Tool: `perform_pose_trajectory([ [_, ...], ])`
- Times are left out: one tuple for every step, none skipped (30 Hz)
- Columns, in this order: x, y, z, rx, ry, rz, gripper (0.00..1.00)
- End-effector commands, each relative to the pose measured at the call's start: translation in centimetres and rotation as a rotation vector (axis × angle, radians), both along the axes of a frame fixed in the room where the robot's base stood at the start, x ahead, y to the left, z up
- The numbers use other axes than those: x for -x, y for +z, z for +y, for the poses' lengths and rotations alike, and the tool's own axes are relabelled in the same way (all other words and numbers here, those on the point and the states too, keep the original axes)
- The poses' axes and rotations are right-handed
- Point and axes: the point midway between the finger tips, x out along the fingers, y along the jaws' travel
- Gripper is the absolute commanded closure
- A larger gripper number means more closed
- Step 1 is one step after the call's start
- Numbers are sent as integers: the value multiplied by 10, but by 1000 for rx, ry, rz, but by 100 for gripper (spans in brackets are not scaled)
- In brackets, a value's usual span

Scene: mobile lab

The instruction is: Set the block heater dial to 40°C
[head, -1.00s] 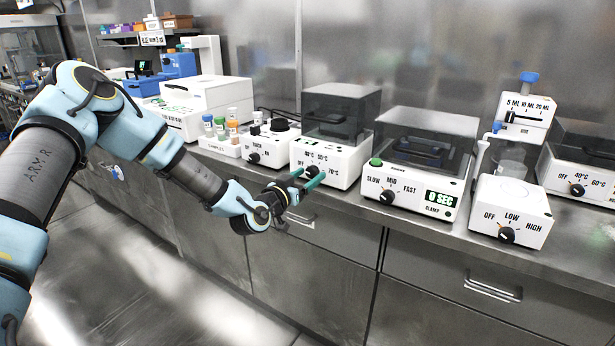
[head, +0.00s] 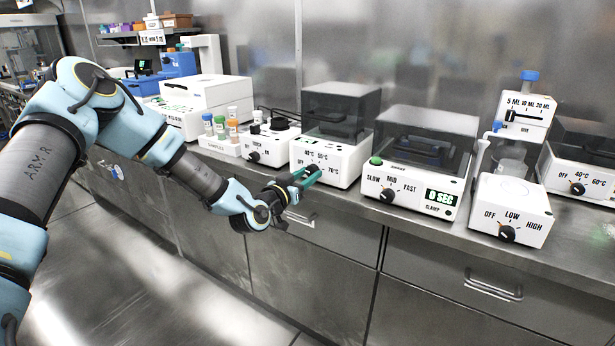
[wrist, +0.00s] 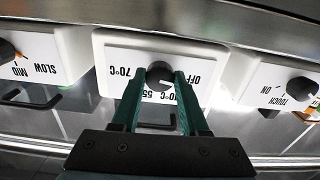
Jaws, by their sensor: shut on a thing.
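The block heater (head: 345,165) is a white box with a dark clear lid, marked 40°C, 55°C and 70°C, standing near the middle of the bench. In the wrist view its front panel (wrist: 205,62) is upside down and also shows OFF. Its round black dial (wrist: 160,70) lies between the green fingertips of my gripper (wrist: 165,77), which is shut on it. In the head view my gripper (head: 312,173) covers most of the dial. A pale pointer mark shows at the dial's edge, but I cannot tell its exact setting.
A touch-dial device (head: 268,146) stands close on the left. A SLOW–MID–FAST device (head: 408,190) stands close on the right. Farther right is an OFF–LOW–HIGH device (head: 512,212) and another temperature box (head: 590,172). Drawer handles (head: 494,290) project below the bench edge.

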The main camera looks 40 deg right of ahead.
Motion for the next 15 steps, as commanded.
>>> perform_pose_trajectory([
  [0, -2, 0, -4, -1, -16, 100],
  [0, -2, 0, -7, -1, -28, 100],
  [0, -2, 0, -12, -1, -46, 100],
  [0, -2, 0, -15, -1, -61, 100],
  [0, -3, 0, -20, -1, -76, 100],
  [0, -3, 0, -26, -1, -103, 100],
  [0, -3, 0, -31, -1, -123, 100],
  [0, -4, 0, -37, -1, -144, 100],
  [1, -4, 0, -44, -2, -177, 100],
  [1, -4, 0, -51, -2, -202, 100],
  [0, -4, 0, -57, -1, -227, 100],
  [1, -5, -1, -66, -2, -263, 100],
  [0, -5, 0, -74, -1, -290, 100],
  [0, -5, 0, -80, -1, -317, 100],
  [1, -5, 0, -90, -2, -355, 100],
])
